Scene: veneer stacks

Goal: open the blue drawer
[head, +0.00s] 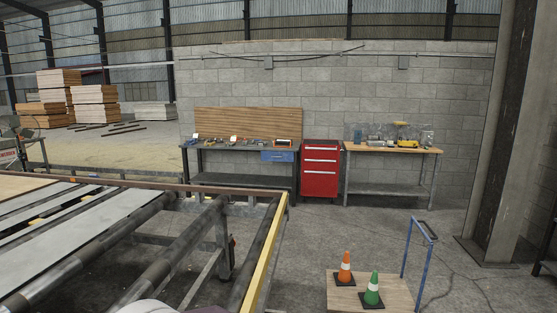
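The blue drawer (277,156) is a small blue front under the top of a dark workbench (218,147) against the block wall. It looks shut, but it is small and far off in the head view. Neither of my grippers shows in the head view, and both are far from the drawer as far as I can see.
A red tool cabinet (320,169) stands right of the workbench. Another bench (392,150) stands beyond it. A roller conveyor with a yellow edge (262,257) fills the left foreground. A cart (337,297) carries orange (345,267) and green (373,288) cones. Open floor (315,228) lies between.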

